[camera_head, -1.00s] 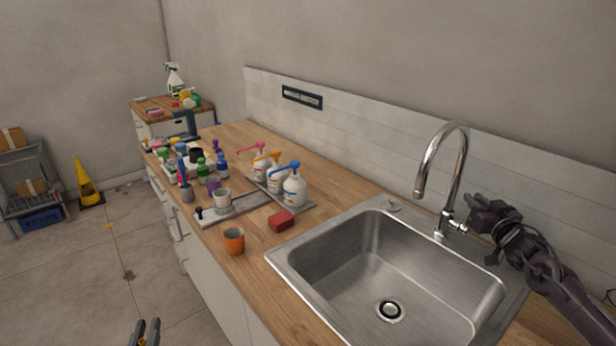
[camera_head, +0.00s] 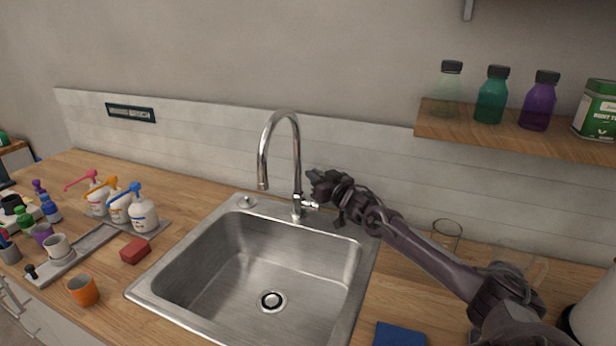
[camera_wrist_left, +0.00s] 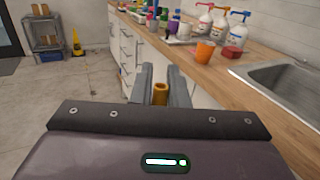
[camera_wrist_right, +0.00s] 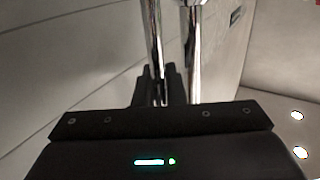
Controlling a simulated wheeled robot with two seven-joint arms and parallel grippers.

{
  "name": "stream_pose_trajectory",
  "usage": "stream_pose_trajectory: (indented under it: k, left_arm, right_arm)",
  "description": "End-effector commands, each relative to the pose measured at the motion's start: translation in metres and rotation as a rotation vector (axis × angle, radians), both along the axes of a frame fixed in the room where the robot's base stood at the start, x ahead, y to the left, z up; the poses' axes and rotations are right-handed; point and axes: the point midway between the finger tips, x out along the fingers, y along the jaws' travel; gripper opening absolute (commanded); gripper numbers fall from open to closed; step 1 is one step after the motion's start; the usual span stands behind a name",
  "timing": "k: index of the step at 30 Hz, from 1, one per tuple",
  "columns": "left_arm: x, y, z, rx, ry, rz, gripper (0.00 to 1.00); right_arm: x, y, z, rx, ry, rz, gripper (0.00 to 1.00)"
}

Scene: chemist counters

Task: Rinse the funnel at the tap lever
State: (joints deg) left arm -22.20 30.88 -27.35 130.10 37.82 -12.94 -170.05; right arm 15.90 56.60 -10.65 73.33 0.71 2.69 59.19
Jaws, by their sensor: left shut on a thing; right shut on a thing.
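The chrome tap (camera_head: 281,150) rises behind the steel sink (camera_head: 170,283), with its lever (camera_head: 311,205) low on the right side. My right gripper (camera_head: 314,190) is shut at the lever; the jaws hide much of the contact. In the right wrist view the jaws (camera_wrist_right: 160,88) overlap the chrome tap body (camera_wrist_right: 193,50). No stream of water shows under the spout. In the left wrist view my left gripper (camera_wrist_left: 160,85) is shut on a small orange-brown piece (camera_wrist_left: 160,94). Most of it is hidden, so I cannot tell if it is the funnel.
An orange cup (camera_head: 83,291), a red block (camera_head: 135,250) and pump bottles (camera_head: 143,215) stand left of the sink. A blue cloth (camera_head: 400,335) and a clear glass (camera_head: 446,235) are on the right. A bottle shelf (camera_head: 500,129) hangs above. The basin is empty.

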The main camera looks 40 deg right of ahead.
Motion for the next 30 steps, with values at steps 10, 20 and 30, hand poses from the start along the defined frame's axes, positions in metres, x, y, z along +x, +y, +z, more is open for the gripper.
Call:
stream_pose_trajectory:
  k: [10,20,30]
  left_arm:
    - [0.000,0.000,-0.012,0.000,0.000,0.000,0.00]
    - [0.000,0.000,-0.011,0.000,0.000,0.000,0.00]
    - [0.000,0.000,-0.011,0.000,0.000,0.000,0.00]
  right_arm:
    - [-0.006,0.011,0.000,-0.119,-0.062,-0.001,0.00]
    - [-0.006,0.011,0.001,-0.118,-0.061,-0.001,0.19]
    - [-0.009,0.011,-0.001,-0.118,-0.060,-0.001,0.19]
